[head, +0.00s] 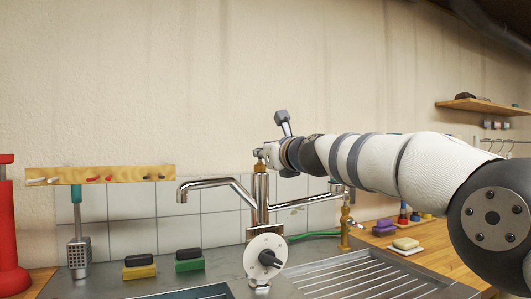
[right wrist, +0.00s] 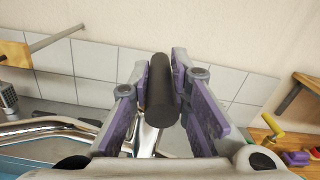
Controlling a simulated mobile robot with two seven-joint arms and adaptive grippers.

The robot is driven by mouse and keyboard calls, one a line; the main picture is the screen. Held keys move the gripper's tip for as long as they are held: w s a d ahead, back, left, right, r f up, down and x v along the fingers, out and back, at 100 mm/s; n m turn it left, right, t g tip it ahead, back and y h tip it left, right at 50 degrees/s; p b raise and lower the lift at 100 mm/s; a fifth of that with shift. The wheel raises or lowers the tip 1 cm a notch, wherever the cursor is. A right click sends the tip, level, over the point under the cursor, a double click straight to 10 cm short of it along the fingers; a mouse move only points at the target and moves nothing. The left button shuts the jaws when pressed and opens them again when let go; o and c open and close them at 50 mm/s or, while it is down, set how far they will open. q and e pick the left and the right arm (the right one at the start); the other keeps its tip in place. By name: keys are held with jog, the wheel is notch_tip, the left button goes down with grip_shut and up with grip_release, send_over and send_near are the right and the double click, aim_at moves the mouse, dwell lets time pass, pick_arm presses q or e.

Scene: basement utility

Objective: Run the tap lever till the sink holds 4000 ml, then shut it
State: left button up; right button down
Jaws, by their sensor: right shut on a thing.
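The chrome tap (head: 262,190) stands behind the sink, its long spout (head: 205,183) reaching left. My right gripper (head: 262,155) is at the top of the tap. In the right wrist view my right gripper (right wrist: 160,95) is shut on the black cylindrical lever grip (right wrist: 160,92), with purple pads on both sides of it. The water level and any flow from the spout cannot be made out. My left gripper is not in view.
A white disc with a black knob (head: 267,257) sits in front of the tap. Sponges (head: 189,260) lie on the left counter. A ribbed drainer (head: 350,278) is at the right. A brass valve (head: 345,228) with a green hose stands behind it.

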jog(key=c, duration=1.5)
grip_release()
jog(key=shift+d, duration=0.15)
jog(key=shift+d+f, duration=0.15)
jog(key=shift+d, duration=0.1)
jog(key=v, duration=1.1)
jog(key=shift+s+a+r, duration=0.2)
jog(key=shift+s, duration=0.3)
